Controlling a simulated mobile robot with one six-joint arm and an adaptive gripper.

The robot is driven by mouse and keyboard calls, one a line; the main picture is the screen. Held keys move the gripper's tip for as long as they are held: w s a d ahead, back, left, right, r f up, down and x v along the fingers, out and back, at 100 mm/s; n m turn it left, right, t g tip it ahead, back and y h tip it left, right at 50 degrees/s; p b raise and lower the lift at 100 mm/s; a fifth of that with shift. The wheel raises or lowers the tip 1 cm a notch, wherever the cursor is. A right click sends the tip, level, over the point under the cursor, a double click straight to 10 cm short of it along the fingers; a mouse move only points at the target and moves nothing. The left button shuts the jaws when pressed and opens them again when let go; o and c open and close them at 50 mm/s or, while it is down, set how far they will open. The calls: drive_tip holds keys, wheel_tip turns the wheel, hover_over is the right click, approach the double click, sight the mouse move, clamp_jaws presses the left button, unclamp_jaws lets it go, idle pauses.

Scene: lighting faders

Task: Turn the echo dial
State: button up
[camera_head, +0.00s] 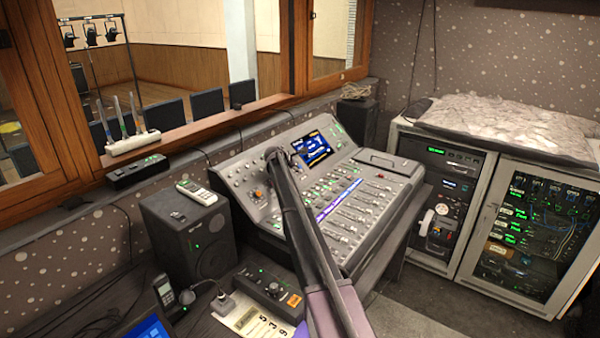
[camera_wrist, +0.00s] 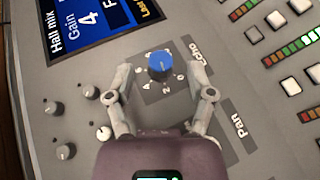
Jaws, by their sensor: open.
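The echo dial (camera_wrist: 160,66) is a round blue knob on the grey console in the wrist view. The word "Echo" is printed to its right, and small numbers stand around its base. My gripper (camera_wrist: 157,60) is open, with one finger to the left of the dial and one to the right. A gap shows between the knob and each finger, so neither appears to touch it. In the head view my arm reaches over the mixing console (camera_head: 370,250) to just left of its screen. I cannot make out the dial there.
A lit screen (camera_wrist: 90,20) reading "Hall mix" lies up left of the dial. Several small grey knobs (camera_wrist: 54,107) sit to the left, and buttons (camera_wrist: 275,20) to the right. A black speaker (camera_head: 185,240) stands left of the console, and equipment racks (camera_head: 530,235) stand right.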

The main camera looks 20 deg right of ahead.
drive_tip(key=shift+b+x, duration=0.6)
drive_tip(key=shift+x, duration=0.9)
clamp_jaws()
